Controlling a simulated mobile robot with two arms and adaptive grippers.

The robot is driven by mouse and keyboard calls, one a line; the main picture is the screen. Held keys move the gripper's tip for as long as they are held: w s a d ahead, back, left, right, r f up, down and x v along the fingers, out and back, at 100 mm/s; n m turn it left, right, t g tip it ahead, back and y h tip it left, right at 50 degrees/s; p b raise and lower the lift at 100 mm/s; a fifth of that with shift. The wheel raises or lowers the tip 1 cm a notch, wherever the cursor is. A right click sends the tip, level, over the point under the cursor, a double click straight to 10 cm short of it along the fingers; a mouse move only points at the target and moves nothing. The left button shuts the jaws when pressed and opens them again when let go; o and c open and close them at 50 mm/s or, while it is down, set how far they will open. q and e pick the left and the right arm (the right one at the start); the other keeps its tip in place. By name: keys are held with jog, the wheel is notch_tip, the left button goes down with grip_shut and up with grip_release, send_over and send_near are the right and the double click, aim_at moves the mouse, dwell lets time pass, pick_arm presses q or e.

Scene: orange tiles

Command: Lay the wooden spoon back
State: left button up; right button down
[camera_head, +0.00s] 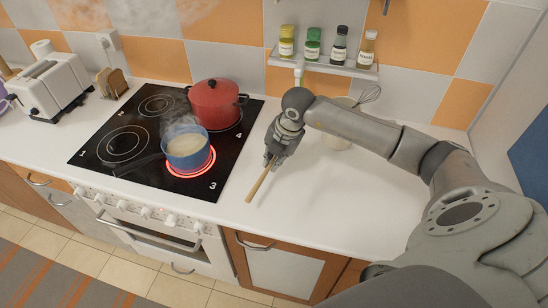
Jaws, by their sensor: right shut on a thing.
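The wooden spoon (258,185) is a thin tan stick held in my right gripper (271,160). It slants down to the left over the white counter (310,215), right of the stove. Its lower end shows near the counter's front; I cannot tell whether it touches. The upper part of the spoon is hidden by the gripper. My right gripper is shut on the spoon. My left gripper is not in view.
A steaming blue pot (186,155) stands on a glowing red burner of the black stove (105,172). A red lidded pot (214,102) stands behind it. A pale container (337,141) with a whisk (369,95) is partly behind my arm. The front right counter is clear.

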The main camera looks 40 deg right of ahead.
aim_at(271, 182)
notch_tip(271, 182, down, 8)
jog(key=b, duration=0.5)
jog(key=shift+r+b, duration=0.15)
jog(key=shift+b, duration=0.25)
jog(key=c, duration=1.4)
grip_release()
jog(key=shift+r, duration=0.15)
jog(key=v, duration=1.2)
jog(key=shift+s, duration=0.15)
